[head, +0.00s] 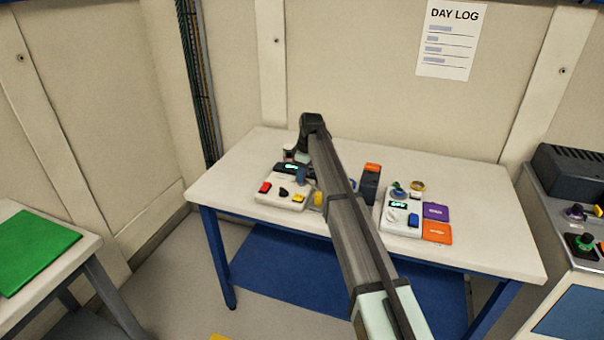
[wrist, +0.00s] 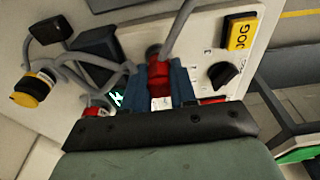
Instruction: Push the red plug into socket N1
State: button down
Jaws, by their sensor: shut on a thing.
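The red plug (wrist: 157,80) is between the blue fingers of my gripper (wrist: 158,68) in the wrist view, with a grey cable beside it. My gripper is shut on it, close over the face of a pale control box (wrist: 200,42). In the head view the box (head: 284,203) stands on the left part of the table, and my gripper (head: 301,176) is at its back right. I cannot make out socket N1 or its label; the plug and fingers cover that part of the face. I cannot tell whether the plug's tip touches the box.
A yellow JOG button (wrist: 239,36) and black knob (wrist: 223,73) sit right of the plug. A yellow-black plug (wrist: 32,89) and grey cables are at left. On the white table (head: 470,215), a second box (head: 402,221) and purple (head: 435,212) and orange (head: 437,232) blocks stand right of my arm.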

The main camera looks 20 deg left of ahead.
jog(key=c, duration=0.8)
grip_release()
